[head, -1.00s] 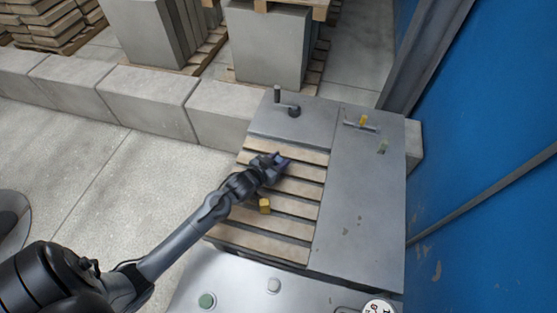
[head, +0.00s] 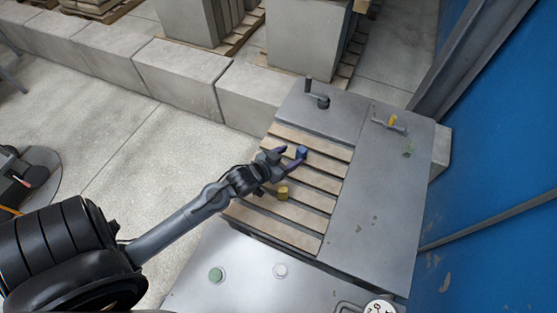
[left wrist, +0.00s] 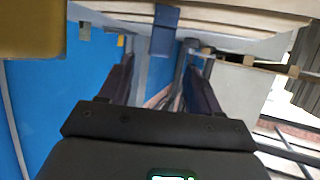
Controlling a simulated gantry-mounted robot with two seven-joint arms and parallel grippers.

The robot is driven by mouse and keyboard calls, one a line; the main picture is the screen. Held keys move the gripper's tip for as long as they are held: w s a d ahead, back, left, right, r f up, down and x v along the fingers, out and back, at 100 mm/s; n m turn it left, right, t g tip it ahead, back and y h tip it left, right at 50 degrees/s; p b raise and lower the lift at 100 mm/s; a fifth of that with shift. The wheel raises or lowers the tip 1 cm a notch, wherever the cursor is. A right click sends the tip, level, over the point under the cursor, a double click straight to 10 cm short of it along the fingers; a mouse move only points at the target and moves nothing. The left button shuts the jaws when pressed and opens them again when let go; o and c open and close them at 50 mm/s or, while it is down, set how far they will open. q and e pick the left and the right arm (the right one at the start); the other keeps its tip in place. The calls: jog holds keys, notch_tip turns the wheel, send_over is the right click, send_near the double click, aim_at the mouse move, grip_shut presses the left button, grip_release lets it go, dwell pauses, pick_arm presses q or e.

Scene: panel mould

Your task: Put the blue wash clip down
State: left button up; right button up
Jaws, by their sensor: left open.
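The blue wash clip (head: 301,152) stands on the wooden slats of the panel mould (head: 318,204), towards their upper part. My left gripper (head: 291,157) is open, with its fingertips just short of the clip and a finger on either side of its line. In the left wrist view the clip (left wrist: 165,32) shows ahead of the gap between the two fingers (left wrist: 152,85), apart from the gripper's palm. Whether a fingertip still touches it, I cannot tell. My right gripper is not in view.
A yellow block (head: 283,193) sits on the slats below my left gripper; it looms at upper left in the wrist view (left wrist: 33,28). A black crank handle (head: 318,97) and a yellow-tipped lever (head: 393,121) stand on the grey plate. A blue wall (head: 500,170) rises at right.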

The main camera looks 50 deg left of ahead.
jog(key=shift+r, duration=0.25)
pick_arm(q)
jog(key=v, duration=0.4)
jog(key=shift+s+r, duration=0.15)
jog(key=shift+s, duration=0.15)
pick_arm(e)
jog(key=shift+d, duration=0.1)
pick_arm(q)
jog(key=shift+d, duration=0.1)
